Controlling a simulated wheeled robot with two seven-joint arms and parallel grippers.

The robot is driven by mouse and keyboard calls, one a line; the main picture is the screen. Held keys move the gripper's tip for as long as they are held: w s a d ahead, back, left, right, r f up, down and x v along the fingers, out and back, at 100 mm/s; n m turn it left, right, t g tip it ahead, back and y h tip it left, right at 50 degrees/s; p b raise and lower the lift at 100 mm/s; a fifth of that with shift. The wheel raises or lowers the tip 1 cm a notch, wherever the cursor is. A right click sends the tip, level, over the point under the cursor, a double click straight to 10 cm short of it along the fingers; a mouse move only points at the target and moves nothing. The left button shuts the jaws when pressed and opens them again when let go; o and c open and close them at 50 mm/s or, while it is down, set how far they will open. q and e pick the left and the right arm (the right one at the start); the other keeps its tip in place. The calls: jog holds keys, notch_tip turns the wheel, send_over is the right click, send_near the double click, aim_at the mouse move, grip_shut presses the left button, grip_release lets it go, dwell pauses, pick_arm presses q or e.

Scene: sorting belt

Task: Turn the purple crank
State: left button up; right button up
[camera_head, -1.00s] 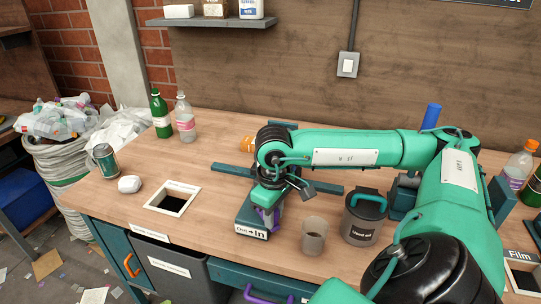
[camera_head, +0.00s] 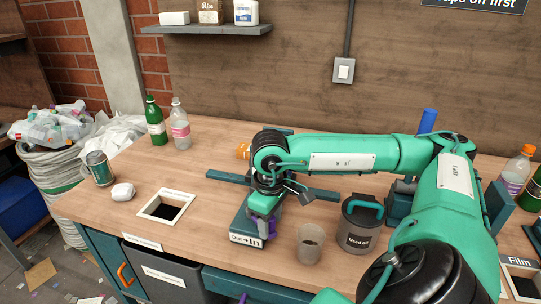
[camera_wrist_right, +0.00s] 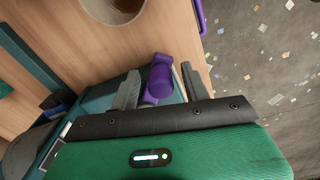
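The purple crank (camera_head: 273,226) shows only in part in the head view, at the side of a dark teal block with an "Out / In" label (camera_head: 246,240). In the right wrist view its purple knob (camera_wrist_right: 161,77) stands between the two grey fingers of my right gripper (camera_wrist_right: 160,88). The left finger is close beside the crank; I cannot tell whether it touches. A gap shows between the knob and the right finger. In the head view my right gripper (camera_head: 264,204) hangs over the block and hides much of the crank. My left gripper is not in view.
A grey cup (camera_head: 310,243) and a "Used oil" can (camera_head: 358,228) stand close to the right of the block. A square opening (camera_head: 168,206) lies to its left. Teal bars (camera_head: 228,178) run behind it. Bottles (camera_head: 180,130) stand at the back left.

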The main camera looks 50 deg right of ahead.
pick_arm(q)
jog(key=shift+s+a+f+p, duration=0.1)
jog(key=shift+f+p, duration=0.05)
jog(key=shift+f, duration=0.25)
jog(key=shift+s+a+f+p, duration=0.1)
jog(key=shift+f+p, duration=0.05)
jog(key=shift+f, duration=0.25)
pick_arm(e)
notch_tip(320, 180, up, 14)
jog(key=shift+f, duration=0.15)
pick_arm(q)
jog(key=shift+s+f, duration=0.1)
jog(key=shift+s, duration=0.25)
